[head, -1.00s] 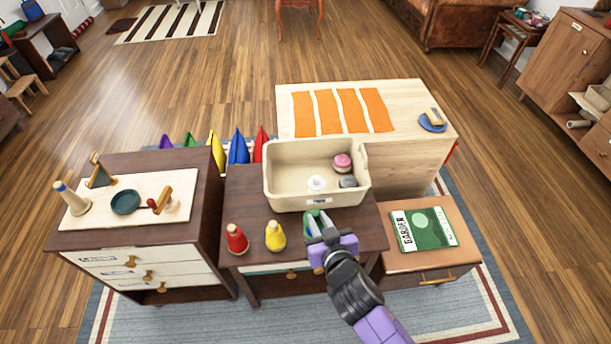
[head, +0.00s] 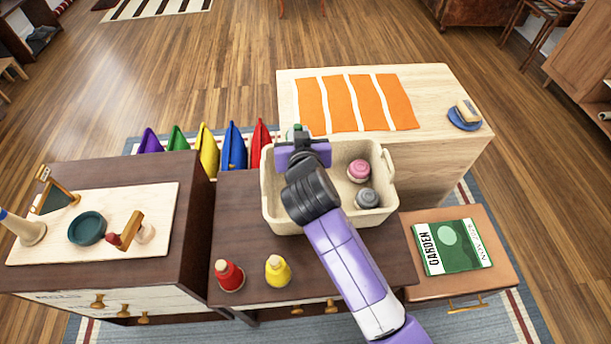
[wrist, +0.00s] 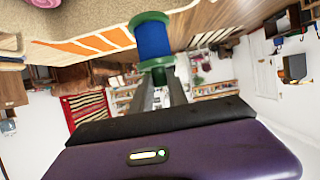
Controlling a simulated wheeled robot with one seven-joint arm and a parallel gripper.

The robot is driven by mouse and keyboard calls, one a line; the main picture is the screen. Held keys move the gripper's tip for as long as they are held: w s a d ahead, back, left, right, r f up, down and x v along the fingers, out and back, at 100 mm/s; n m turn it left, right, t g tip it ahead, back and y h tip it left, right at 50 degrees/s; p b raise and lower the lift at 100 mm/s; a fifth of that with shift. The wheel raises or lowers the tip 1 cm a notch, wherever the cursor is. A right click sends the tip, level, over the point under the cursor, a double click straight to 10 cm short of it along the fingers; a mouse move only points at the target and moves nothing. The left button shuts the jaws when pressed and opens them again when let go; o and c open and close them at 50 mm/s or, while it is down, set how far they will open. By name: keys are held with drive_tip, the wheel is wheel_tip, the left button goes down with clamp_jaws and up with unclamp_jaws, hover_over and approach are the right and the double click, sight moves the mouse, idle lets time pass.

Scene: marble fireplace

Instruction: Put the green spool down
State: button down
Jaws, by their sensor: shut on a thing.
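My gripper (head: 298,142) is shut on the green spool (head: 295,131), above the back left part of the cream bin (head: 267,190). In the wrist view the spool (wrist: 152,40) has green ends and a blue middle, and sits between the fingertips. A pink spool (head: 358,170) and a grey spool (head: 367,198) stand inside the bin at the right. My arm hides the left part of the bin's inside. A red spool (head: 229,275) and a yellow spool (head: 277,271) stand on the dark table in front of the bin.
A pale wooden cabinet with orange strips (head: 355,103) and a blue dish (head: 465,120) is behind. Several coloured pointed shapes (head: 233,150) stand behind the table. A garden book (head: 452,247) lies on a small table at right. A board (head: 150,200) with items is at left.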

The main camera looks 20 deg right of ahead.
wheel_tip(320, 180, down, 15)
drive_tip(key=b, duration=0.2)
drive_tip(key=shift+f, duration=0.1)
drive_tip(key=shift+f, duration=0.15)
drive_tip(key=c, duration=1.3)
unclamp_jaws()
drive_tip(key=v, duration=1.2)
